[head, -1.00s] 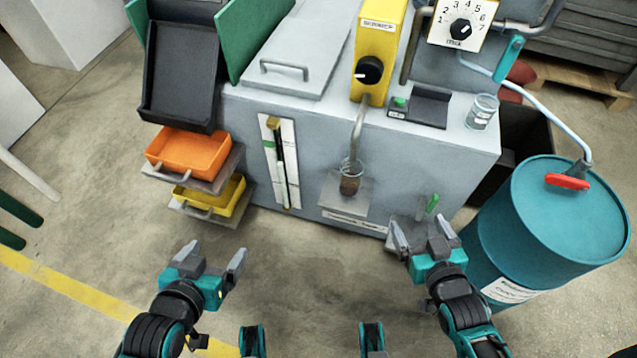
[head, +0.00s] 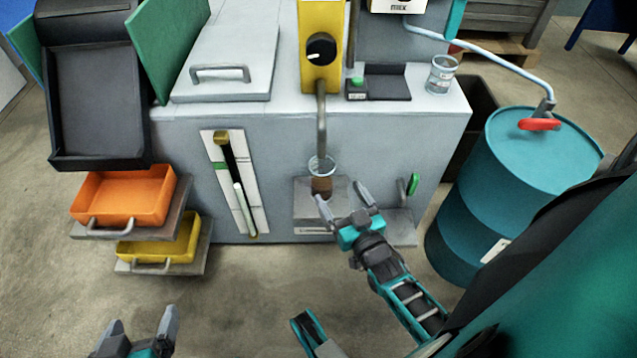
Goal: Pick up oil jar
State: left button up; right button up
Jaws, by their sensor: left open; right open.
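A small glass jar (head: 321,178) with brown contents stands upright on a small shelf (head: 304,212) at the front of the grey machine, below a metal spout. A second glass jar (head: 441,74) with a label stands on top of the machine at the right; I cannot read which one is the oil jar. My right gripper (head: 343,202) is open, its fingers just in front of and below the brown jar; I cannot tell whether the left finger touches it. My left gripper (head: 143,334) is open and empty at the lower left, well away from the jars.
A teal drum (head: 500,185) with a red-handled tap (head: 540,124) stands at the right. An orange tray (head: 125,196) and a yellow tray (head: 160,245) jut out at the left. A green lever (head: 413,184) is right of the shelf. Floor in front is clear.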

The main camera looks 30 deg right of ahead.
aim_at(327, 176)
jog(key=w, duration=0.2)
jog(key=w+b, duration=0.1)
jog(key=w, duration=0.2)
jog(key=w+b, duration=0.1)
jog(key=w, duration=0.2)
jog(key=shift+d+r, duration=0.15)
jog(key=shift+d, duration=0.25)
jog(key=c, duration=1.5)
jog(key=shift+c, duration=0.3)
jog(key=shift+r, duration=0.15)
